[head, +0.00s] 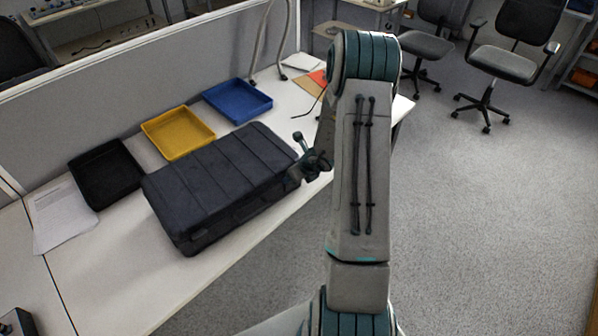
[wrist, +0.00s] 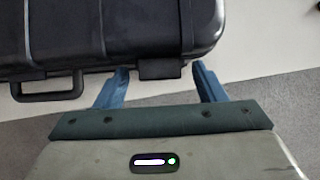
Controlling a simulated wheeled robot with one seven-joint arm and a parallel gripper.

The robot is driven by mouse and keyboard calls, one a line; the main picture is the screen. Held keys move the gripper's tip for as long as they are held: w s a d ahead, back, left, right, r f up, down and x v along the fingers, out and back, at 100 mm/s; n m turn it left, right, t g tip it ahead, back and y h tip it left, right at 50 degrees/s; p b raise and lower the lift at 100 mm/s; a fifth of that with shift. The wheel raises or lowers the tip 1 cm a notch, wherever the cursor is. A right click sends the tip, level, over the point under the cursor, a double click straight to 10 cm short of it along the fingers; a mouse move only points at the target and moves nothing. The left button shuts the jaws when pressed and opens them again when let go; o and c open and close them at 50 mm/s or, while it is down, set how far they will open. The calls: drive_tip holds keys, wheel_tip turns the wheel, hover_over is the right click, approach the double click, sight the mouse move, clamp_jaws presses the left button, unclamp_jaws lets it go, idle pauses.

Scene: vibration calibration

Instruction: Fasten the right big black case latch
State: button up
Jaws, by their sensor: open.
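A big black case (head: 220,185) lies closed on the white table in the head view. Its front side, with the handle (wrist: 48,92) and a latch (wrist: 161,69), shows in the wrist view (wrist: 110,35). The latch is the dark block right of the handle, and I cannot tell whether it is fastened. My gripper (wrist: 160,80) is open, its two blue fingers at the case's front edge, one on each side of the latch. No hold on the latch shows. In the head view my gripper is at the case's right end, partly hidden by my arm.
Black (head: 105,173), yellow (head: 178,132) and blue (head: 237,100) trays stand behind the case, along a partition. A paper sheet (head: 62,217) lies at the left. The table (head: 135,285) is bare in front of the case. Office chairs (head: 503,62) stand on the floor at the back right.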

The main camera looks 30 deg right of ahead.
drive_tip(key=p+v, duration=0.2)
drive_tip(key=v, duration=1.1)
drive_tip(key=shift+s+r, duration=0.2)
drive_tip(key=shift+r, duration=0.1)
drive_tip(key=s+a+r+n+g+y+b, duration=0.15)
drive_tip(key=s+a+r+n, duration=0.25)
drive_tip(key=a+r+n, duration=1)
drive_tip(key=s+a+r+n+h+b, duration=0.1)
drive_tip(key=s+r+n, duration=0.1)
drive_tip(key=s+n, duration=0.5)
drive_tip(key=s+a+r+n+g+h+b, duration=0.1)
drive_tip(key=s+a+n+h, duration=0.1)
drive_tip(key=s+n, duration=0.6)
drive_tip(key=n, duration=0.4)
drive_tip(key=shift+s+r, duration=0.25)
drive_tip(key=shift+r, duration=0.15)
